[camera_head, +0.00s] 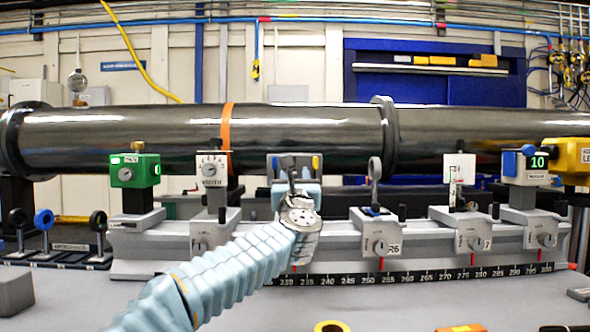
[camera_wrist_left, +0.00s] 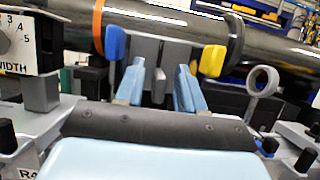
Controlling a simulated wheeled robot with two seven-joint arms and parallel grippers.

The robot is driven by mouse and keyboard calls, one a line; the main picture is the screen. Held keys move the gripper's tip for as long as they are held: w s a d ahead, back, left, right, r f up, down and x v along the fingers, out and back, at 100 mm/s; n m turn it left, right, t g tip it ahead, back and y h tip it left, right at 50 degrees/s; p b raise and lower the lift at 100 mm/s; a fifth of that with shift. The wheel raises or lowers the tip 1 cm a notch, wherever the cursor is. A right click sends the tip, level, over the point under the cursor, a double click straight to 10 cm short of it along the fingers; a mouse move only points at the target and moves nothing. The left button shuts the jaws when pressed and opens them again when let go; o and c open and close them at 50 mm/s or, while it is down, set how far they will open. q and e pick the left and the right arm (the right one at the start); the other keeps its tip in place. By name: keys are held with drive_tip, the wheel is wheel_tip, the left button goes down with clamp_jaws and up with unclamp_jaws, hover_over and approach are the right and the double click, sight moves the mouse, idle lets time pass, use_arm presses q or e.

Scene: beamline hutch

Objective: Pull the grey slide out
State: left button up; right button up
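A grey block (camera_wrist_left: 150,48), which I take to be the grey slide, stands straight ahead of my left gripper in the left wrist view. A blue knob (camera_wrist_left: 115,42) sits at its left and a yellow knob (camera_wrist_left: 211,60) at its right. A narrow grey tab (camera_wrist_left: 158,86) shows between my light blue fingers. My left gripper (camera_wrist_left: 158,88) is open, with a visible gap on each side of the tab. In the head view my left gripper (camera_head: 293,186) hides much of the grey block (camera_head: 294,163). My right gripper is in neither view.
A rail (camera_head: 420,266) with a number scale carries several grey carriages. A ring post (camera_head: 375,170) stands close on the right, and a width dial (camera_head: 212,168) on the left. A dark pipe (camera_head: 300,130) runs behind. The grey table in front is mostly clear.

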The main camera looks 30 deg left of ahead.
use_arm(q)
drive_tip(key=shift+w+a+r, duration=0.1)
drive_tip(key=shift+w+a, duration=0.05)
drive_tip(key=shift+w, duration=0.05)
clamp_jaws()
drive_tip(key=s+d+b, duration=0.1)
drive_tip(key=s, duration=0.1)
drive_tip(key=s+d+b, duration=0.1)
drive_tip(key=s, duration=0.1)
drive_tip(key=shift+d+b, duration=0.3)
drive_tip(key=shift+b, duration=0.05)
